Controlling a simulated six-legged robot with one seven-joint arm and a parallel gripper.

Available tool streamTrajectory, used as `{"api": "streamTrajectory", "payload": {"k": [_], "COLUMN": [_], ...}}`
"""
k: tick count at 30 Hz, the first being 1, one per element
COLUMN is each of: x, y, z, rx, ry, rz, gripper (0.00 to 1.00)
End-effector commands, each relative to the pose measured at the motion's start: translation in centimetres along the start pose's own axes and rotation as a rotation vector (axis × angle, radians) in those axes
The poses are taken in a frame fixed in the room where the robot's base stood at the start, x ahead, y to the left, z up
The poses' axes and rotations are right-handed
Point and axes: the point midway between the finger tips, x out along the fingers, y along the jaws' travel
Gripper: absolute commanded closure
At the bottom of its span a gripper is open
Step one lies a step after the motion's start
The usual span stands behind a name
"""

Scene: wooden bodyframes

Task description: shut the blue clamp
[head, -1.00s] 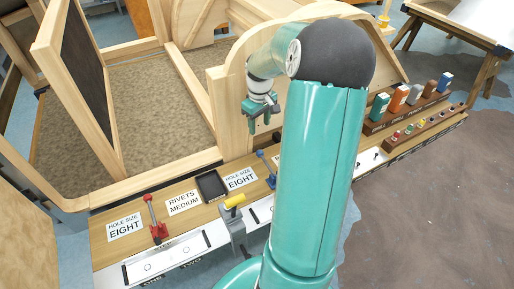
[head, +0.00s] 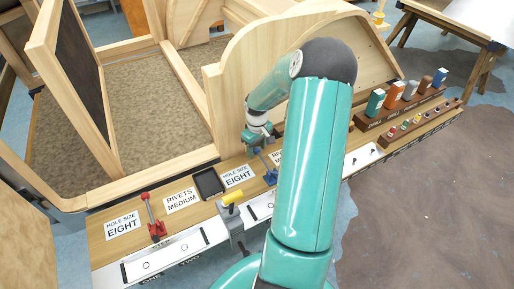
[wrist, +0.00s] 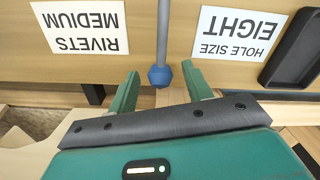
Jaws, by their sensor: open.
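The blue clamp (head: 270,178) stands on the wooden bench ledge, right of a "HOLE SIZE EIGHT" label. Its lever rises toward my gripper (head: 258,140), which hides the top. In the wrist view, the clamp's grey rod with a blue knob (wrist: 160,76) points in between the two green fingers of my gripper (wrist: 161,76). The fingers are apart, with gaps on both sides of the knob, and hold nothing.
A red clamp (head: 154,222) and a yellow-handled clamp (head: 231,205) stand to the left. A dark tray (head: 208,183) lies between labels. A tall wooden panel (head: 235,80) stands behind my gripper. Small boxes (head: 395,95) sit on a rack at right.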

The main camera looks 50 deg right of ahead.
Motion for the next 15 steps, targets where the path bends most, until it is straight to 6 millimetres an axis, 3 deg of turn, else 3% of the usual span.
{"api": "streamTrajectory", "payload": {"k": [7, 15], "x": [0.09, 0.07], "y": [0.00, 0.00], "z": [0.00, 0.00], "rx": [0.000, 0.000], "ry": [0.000, 0.000], "rz": [0.000, 0.000], "gripper": [0.50, 1.00]}}
